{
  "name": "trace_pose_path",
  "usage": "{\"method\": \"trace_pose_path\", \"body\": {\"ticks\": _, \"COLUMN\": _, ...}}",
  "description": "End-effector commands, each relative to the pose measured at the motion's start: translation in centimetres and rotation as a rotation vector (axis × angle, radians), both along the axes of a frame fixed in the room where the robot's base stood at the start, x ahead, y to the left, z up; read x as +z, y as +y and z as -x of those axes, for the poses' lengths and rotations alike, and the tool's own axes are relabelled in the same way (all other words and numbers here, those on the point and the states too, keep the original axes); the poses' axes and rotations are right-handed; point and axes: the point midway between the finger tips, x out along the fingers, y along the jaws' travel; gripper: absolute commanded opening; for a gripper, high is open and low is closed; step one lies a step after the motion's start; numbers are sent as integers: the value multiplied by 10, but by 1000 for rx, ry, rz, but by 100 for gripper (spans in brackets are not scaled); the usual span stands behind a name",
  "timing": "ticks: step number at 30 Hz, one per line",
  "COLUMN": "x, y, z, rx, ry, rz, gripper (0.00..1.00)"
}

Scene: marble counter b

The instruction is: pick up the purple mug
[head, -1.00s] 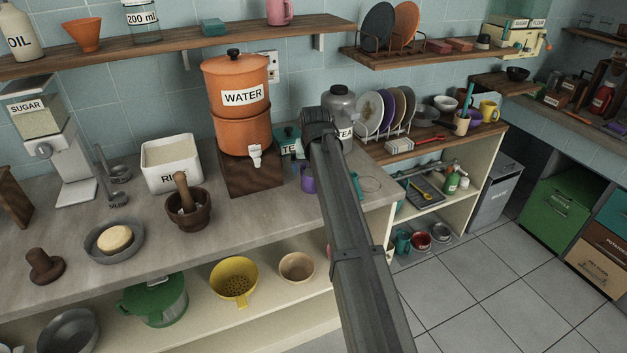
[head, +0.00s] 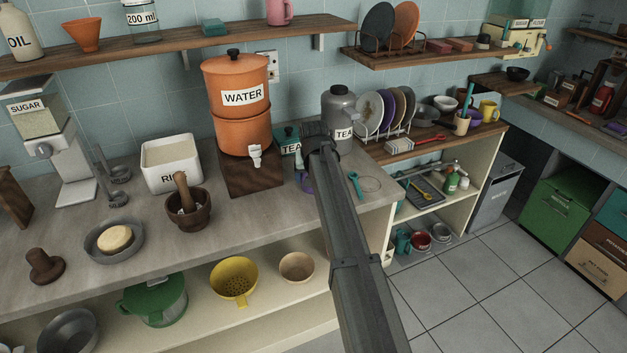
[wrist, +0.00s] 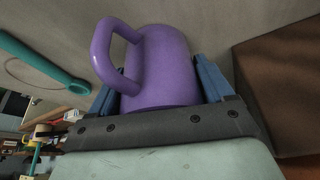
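The purple mug (wrist: 165,65) fills the middle of the wrist view, with its handle toward the upper left. My gripper (wrist: 160,88) has its two blue fingers on either side of the mug. The fingers look spread, and I cannot tell whether they touch its sides. In the head view the purple mug (head: 305,184) stands on the counter right of the water dispenser, mostly hidden behind my arm.
The wooden stand (head: 250,176) under the orange water dispenser (head: 238,125) is close on the left. A teal tea box (head: 288,140) and a grey tea canister (head: 339,112) stand behind.

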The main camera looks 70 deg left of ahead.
Motion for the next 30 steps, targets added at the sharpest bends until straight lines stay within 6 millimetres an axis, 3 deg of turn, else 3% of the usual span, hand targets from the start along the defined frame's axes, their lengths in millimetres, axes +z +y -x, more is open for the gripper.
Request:
{"method": "trace_pose_path", "body": {"ticks": 2, "x": 0, "y": 0, "z": 0, "rx": 0, "ry": 0, "rz": 0, "gripper": 72}}
{"method": "trace_pose_path", "body": {"ticks": 13, "x": 0, "y": 0, "z": 0, "rx": 0, "ry": 0, "rz": 0, "gripper": 37}}
{"method": "trace_pose_path", "body": {"ticks": 30, "x": 9, "y": 0, "z": 0, "rx": 0, "ry": 0, "rz": 0, "gripper": 37}}
